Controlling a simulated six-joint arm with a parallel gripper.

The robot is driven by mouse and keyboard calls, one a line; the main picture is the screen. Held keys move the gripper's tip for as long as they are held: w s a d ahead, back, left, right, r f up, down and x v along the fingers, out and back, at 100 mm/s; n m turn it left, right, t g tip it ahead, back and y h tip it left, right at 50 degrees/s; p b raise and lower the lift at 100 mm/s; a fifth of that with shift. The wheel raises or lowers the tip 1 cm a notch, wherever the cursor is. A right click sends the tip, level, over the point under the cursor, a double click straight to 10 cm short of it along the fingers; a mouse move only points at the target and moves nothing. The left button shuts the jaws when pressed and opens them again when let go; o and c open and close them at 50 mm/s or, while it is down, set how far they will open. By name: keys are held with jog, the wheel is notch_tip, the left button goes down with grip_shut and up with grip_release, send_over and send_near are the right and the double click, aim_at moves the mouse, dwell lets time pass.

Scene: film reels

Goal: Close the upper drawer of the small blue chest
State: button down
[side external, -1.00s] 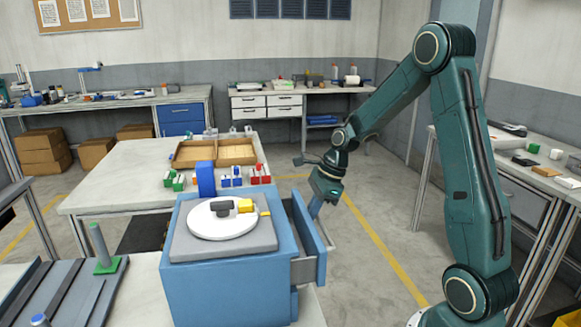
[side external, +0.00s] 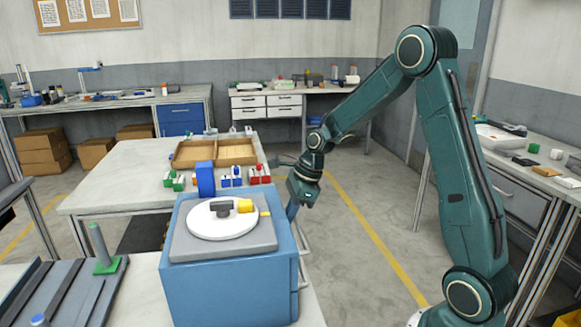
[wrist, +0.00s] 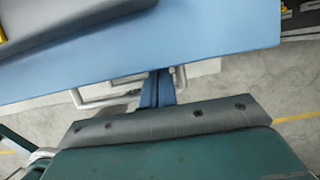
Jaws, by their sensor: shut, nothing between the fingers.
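The small blue chest (side external: 226,290) stands on the white table, with its drawer side facing right towards my arm. Its upper drawer (side external: 296,262) now lies in line with the chest's side, and only a thin strip of its front and the handles show. In the wrist view the chest (wrist: 190,45) fills the top, with the metal handles (wrist: 100,100) along its edge. My gripper (side external: 292,210) points down at the drawer side, shut and empty. In the wrist view the blue fingers (wrist: 158,88) are together against or very near the drawer front; exact contact is hidden.
On the chest lies a grey slab (side external: 180,247) with a white disc (side external: 222,228) carrying a dark part and a yellow part. Behind it are a blue block (side external: 205,178), small coloured pieces and a wooden tray (side external: 214,140). The floor right of the chest is clear.

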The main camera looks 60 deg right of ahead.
jog(key=v, duration=1)
jog(key=shift+a, duration=0.1)
jog(key=s+a+r+n+h, duration=0.2)
jog(key=s+a+r+n, duration=0.4)
jog(key=s+a+n, duration=0.45)
jog(key=s+a+n+t+h, duration=0.1)
jog(key=s+a+n+t, duration=0.1)
jog(key=s+n, duration=0.9)
jog(key=shift+a+n+t, duration=0.2)
jog(key=shift+n+t, duration=0.1)
jog(key=shift+n, duration=2.55)
jog(key=c, duration=2.1)
grip_release()
